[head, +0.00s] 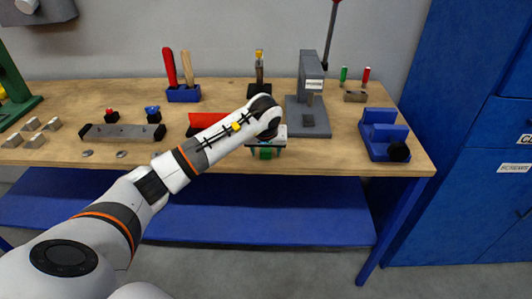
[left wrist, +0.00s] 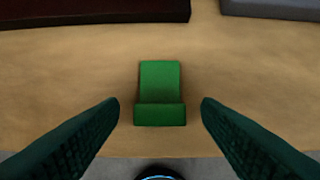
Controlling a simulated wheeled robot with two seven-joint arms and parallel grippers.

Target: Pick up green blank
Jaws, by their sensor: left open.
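The green blank (left wrist: 160,90) lies on the wooden table near its front edge, in the middle of the left wrist view. It has a flat upper part and a thicker lower block. My left gripper (left wrist: 160,118) is open, with one dark finger on each side of the blank and gaps between. In the head view the left gripper (head: 265,147) is over the table's front edge, and part of the green blank (head: 265,153) shows beneath it. The right gripper is not in view.
A grey press (head: 311,90) stands behind and right of the gripper. A red object (head: 206,120) lies behind the left arm. A blue fixture (head: 385,135) is at the table's right end. Several grey blocks (head: 34,141) sit at the left. Bare tabletop (head: 340,153) lies right of the gripper.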

